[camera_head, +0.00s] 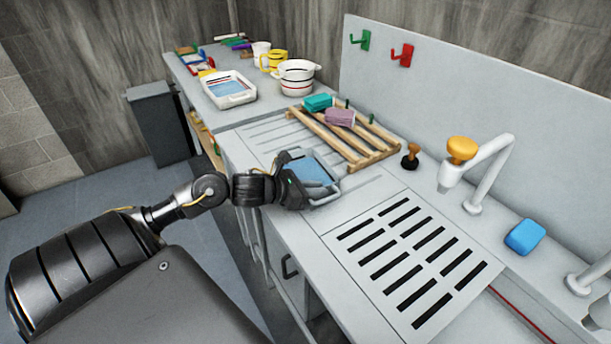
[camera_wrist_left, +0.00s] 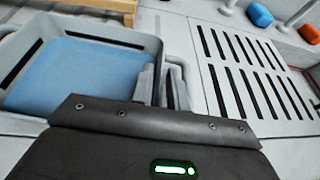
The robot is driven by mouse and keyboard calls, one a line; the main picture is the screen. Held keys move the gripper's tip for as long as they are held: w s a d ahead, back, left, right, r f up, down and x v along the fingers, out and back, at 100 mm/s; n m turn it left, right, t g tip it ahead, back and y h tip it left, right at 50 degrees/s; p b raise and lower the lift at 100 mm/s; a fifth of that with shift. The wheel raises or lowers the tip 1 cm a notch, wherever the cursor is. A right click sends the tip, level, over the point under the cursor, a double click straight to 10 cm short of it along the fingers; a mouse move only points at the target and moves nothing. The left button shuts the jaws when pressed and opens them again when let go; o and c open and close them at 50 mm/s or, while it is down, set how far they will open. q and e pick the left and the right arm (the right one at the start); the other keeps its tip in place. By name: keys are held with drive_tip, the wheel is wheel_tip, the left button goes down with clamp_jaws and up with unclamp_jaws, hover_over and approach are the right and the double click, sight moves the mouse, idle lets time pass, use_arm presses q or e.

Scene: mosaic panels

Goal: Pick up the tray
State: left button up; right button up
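A small grey tray with a blue inside (camera_head: 331,193) sits on the counter just in front of the wooden rack. In the left wrist view the tray (camera_wrist_left: 152,43) fills the upper left, with its blue floor visible. My left gripper (camera_head: 290,183) is at the tray's near left side. In the left wrist view its fingers (camera_wrist_left: 164,86) stand close together, one on each side of the tray's wall, and look shut on it. The tray looks level; I cannot tell whether it is clear of the counter. My right gripper is not in view.
A wooden rack (camera_head: 345,143) holds a teal sponge (camera_head: 318,102) and a mauve one. A slotted drain panel (camera_head: 410,258) lies right of the tray. A white tray (camera_head: 245,97) and a white pot (camera_head: 297,78) stand farther back. A white tap (camera_head: 485,175) rises behind.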

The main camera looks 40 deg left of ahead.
use_arm(q)
clamp_jaws()
idle(1.4)
